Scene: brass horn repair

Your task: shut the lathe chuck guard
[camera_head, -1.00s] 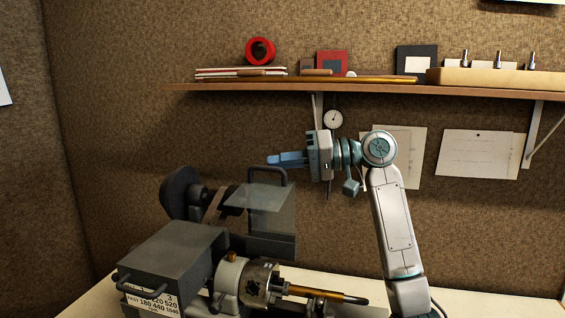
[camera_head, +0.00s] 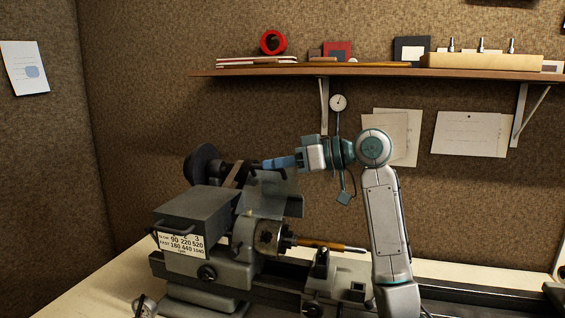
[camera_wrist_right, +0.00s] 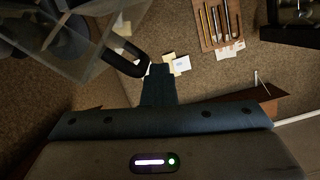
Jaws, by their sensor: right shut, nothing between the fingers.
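The lathe chuck guard (camera_head: 286,190) is a clear, greyish cover with a dark loop handle. It stands raised above and behind the chuck (camera_head: 268,237), which is exposed below it. My right gripper (camera_head: 268,164) is shut and empty, its blue fingers pointing left at the guard's top edge. In the right wrist view the guard's clear panel (camera_wrist_right: 85,52) and dark handle (camera_wrist_right: 124,52) are at upper left, just past the shut fingertips (camera_wrist_right: 160,70). I cannot tell whether they touch. My left gripper is not in view.
The lathe headstock (camera_head: 195,207) is left of the chuck, and a brass-coloured rod (camera_head: 325,244) extends right from it. A wall shelf (camera_head: 400,72) with several items hangs above my right arm.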

